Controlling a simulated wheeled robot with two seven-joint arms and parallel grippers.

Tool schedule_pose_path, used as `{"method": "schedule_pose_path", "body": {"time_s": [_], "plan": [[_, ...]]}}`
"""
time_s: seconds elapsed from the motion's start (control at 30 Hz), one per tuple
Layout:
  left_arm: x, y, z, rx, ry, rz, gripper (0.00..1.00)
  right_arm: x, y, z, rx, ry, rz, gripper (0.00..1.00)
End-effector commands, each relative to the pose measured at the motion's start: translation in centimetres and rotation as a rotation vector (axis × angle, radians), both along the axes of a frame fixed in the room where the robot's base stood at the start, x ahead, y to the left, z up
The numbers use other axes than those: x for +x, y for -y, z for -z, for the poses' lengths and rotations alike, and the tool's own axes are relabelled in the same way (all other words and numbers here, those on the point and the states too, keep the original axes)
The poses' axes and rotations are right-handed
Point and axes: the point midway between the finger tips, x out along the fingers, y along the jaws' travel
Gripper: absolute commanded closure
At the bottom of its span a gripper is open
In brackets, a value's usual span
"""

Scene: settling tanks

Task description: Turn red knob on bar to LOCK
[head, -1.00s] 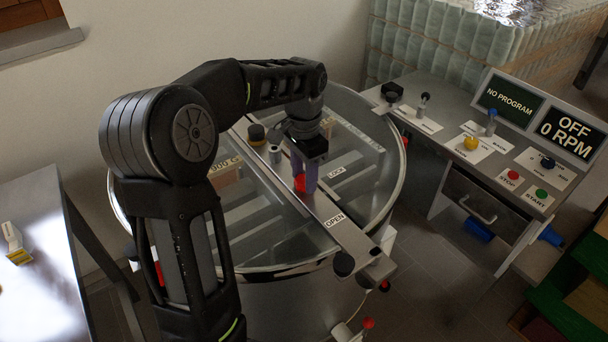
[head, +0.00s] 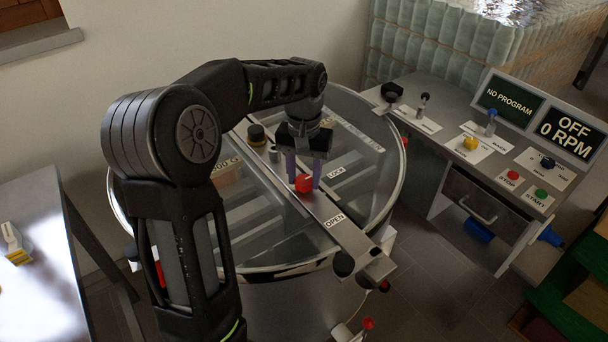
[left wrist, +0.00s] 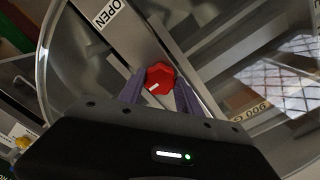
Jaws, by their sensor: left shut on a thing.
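The red knob (head: 304,183) sits on the metal bar (head: 328,212) that crosses the round glass-topped tank. My left gripper (head: 304,178) points down over the bar, its purple fingers on either side of the knob and shut on it. In the left wrist view the knob (left wrist: 161,73) lies between the fingertips, with a white mark near its edge toward the lower left. The LOCK label (head: 336,172) is right of the knob, and the OPEN label (head: 334,220) is nearer along the bar. My right gripper is out of view.
A black knob (head: 343,264) is at the near end of the bar, and a dark-capped fitting (head: 257,133) stands behind my gripper. A control desk (head: 455,100) with buttons and screens is at right. A table (head: 30,230) is at left.

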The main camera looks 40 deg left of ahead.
Motion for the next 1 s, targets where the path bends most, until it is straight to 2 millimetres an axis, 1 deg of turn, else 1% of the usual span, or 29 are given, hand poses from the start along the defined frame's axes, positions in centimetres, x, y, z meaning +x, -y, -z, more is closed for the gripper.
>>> {"method": "schedule_pose_path", "body": {"time_s": [0.43, 0.47, 0.7, 1.0], "plan": [[0.09, -0.05, -0.12, 0.001, 0.004, -0.015, 1.00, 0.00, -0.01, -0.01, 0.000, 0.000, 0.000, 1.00], [0.09, -0.05, -0.12, 0.001, 0.004, -0.015, 0.58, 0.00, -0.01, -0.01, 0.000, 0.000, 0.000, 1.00], [0.04, -0.03, -0.06, 0.001, 0.002, -0.014, 0.38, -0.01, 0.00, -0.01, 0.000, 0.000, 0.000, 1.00], [0.05, -0.02, -0.17, 0.001, 0.002, -0.013, 0.37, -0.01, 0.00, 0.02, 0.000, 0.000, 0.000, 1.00]]}}
